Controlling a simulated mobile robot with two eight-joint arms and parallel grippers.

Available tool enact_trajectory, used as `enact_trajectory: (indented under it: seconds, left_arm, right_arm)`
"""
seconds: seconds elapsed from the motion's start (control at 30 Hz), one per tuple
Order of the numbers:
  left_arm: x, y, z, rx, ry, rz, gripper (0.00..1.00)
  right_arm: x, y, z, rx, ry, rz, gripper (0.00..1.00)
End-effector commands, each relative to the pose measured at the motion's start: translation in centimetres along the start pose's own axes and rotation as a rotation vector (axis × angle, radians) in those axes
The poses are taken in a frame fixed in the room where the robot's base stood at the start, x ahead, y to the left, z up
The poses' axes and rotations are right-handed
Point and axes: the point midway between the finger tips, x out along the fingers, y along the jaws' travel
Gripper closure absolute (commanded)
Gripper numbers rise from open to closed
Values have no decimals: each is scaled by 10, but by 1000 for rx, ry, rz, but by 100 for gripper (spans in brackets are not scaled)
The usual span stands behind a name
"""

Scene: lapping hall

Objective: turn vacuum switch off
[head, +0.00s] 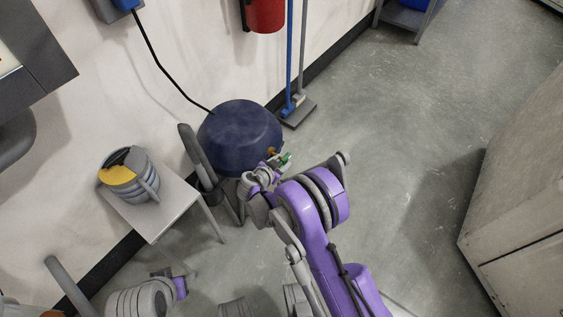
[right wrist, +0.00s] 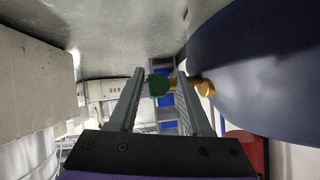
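A dark blue rounded tank (head: 240,137), which looks like the vacuum, stands by the wall. A brass fitting with a green knob (head: 285,159) sticks out of its right side. My right gripper (head: 270,174) is close to this fitting. In the right wrist view the gripper (right wrist: 160,82) is open, and the green knob (right wrist: 158,85) shows between its fingertips with space on both sides. The brass stem (right wrist: 203,87) runs right to the blue tank (right wrist: 260,75), partly behind the right finger. Part of my left arm (head: 140,298) shows at the lower left; its finger opening is unclear.
A small table (head: 180,208) holding a ribbed grey container (head: 131,176) with yellow inside stands left of the tank. A blue-handled broom (head: 290,100) and a red container (head: 265,14) are behind. A pale cabinet (head: 520,230) stands right; the floor between is clear.

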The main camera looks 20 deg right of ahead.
Motion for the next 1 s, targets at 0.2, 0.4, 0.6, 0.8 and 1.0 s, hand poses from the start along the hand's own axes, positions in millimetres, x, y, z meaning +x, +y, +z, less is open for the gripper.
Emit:
enact_trajectory:
  seconds: [0.2, 0.4, 0.6, 0.8, 1.0]
  left_arm:
    - [0, 0, 0, 0, 0, 0, 50]
    - [-2, 0, -1, 0, 1, 0, 50]
    - [-12, 0, -3, 0, 3, 0, 50]
    - [-20, 0, -5, 0, 6, 0, 50]
    - [-24, 0, -6, 0, 7, 0, 50]
  right_arm:
    - [0, 0, 0, 1, -1, 1, 47]
    - [-9, 0, 0, 0, -1, 0, 47]
    - [-46, -1, -1, 0, -2, -3, 47]
    - [-85, 0, -1, -1, -1, -1, 47]
    - [-105, 0, 0, 0, 0, 0, 47]
